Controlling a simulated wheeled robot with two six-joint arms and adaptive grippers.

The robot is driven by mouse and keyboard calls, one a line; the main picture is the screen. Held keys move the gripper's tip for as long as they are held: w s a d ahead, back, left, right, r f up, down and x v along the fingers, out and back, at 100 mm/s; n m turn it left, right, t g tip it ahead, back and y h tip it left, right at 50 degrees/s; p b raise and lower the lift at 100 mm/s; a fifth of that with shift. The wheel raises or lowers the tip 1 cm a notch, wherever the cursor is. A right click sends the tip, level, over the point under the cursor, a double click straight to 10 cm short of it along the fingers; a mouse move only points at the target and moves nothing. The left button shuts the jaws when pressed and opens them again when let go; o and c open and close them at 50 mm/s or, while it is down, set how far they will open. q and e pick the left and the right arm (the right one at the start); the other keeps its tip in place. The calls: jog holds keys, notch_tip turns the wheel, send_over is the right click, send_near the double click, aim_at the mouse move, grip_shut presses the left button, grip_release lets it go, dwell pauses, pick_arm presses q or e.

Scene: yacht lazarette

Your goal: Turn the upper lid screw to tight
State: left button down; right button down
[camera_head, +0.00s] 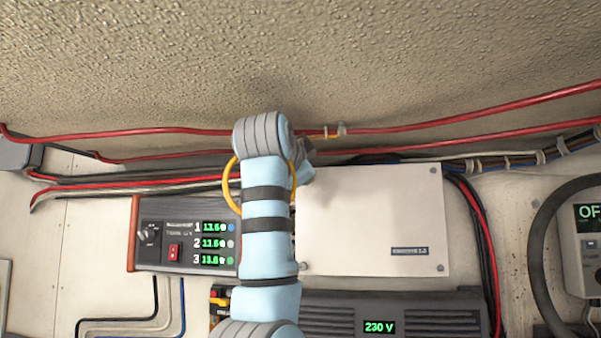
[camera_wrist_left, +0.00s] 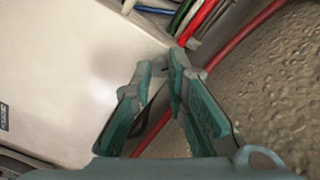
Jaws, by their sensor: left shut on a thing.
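The cream box lid (camera_head: 370,220) is fixed on the wall and fills the left of the left wrist view (camera_wrist_left: 60,70). Screws show at its upper right (camera_head: 433,170), lower right (camera_head: 440,268) and lower left (camera_head: 303,266) corners. My left gripper (camera_head: 306,172) is at the lid's upper left corner, mostly hidden behind my arm. In the left wrist view its teal-padded fingers (camera_wrist_left: 161,66) close together at that corner. It is shut on the upper lid screw, which the fingertips hide. My right gripper is not in view.
Red cables (camera_head: 420,125) run just above the lid, near the fingers. A panel with green readouts (camera_head: 185,235) is at left, and a dark ribbed unit showing 230 V (camera_head: 430,318) is below. A thick black hose (camera_head: 537,260) hangs at right.

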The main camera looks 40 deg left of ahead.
pick_arm(q)
jog(key=shift+m, duration=4.9)
jog(key=shift+r, duration=0.1)
jog(key=c, duration=1.7)
grip_release()
jog(key=shift+o, duration=0.6)
jog(key=shift+w+a, duration=0.1)
jog(key=v, duration=1.2)
jog(key=shift+a, duration=0.1)
